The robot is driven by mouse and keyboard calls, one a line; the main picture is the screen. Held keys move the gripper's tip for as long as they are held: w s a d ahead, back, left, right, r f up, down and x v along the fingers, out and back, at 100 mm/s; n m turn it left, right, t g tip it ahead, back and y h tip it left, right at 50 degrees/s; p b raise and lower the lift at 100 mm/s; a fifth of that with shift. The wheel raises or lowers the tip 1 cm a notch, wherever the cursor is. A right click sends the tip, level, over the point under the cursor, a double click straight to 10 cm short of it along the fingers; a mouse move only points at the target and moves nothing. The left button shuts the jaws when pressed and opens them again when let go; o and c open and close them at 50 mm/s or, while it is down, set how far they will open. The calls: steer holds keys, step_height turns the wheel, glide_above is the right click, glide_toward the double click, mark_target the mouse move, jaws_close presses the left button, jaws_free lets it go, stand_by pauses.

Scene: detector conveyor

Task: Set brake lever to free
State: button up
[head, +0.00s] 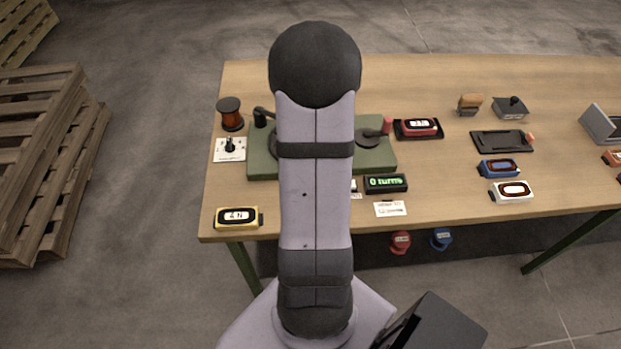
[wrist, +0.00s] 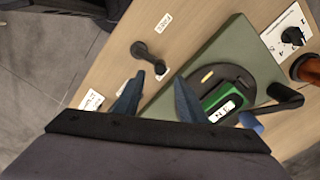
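A small black lever (wrist: 150,57) lies on the table in front of the green baseplate (wrist: 232,50) in the wrist view. It looks like the brake lever. A small white label (wrist: 164,22) is above it in the picture, and another pale label is partly hidden by a finger; I cannot read them surely. In the head view my arm hides this lever. My gripper (wrist: 157,99) is open and empty, its two blue-grey fingers apart, just below the lever in the picture.
The green baseplate (head: 262,165) carries a crank with a red knob (head: 388,125). A copper spool (head: 230,114), a switch card (head: 229,149), a yellow box (head: 238,217) and a turns display (head: 385,183) stand around it. Several other boxes are at right.

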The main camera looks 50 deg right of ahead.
steer(key=shift+f+p, duration=1)
steer(key=shift+f, duration=2.65)
steer(key=shift+c, duration=0.7)
jaws_close()
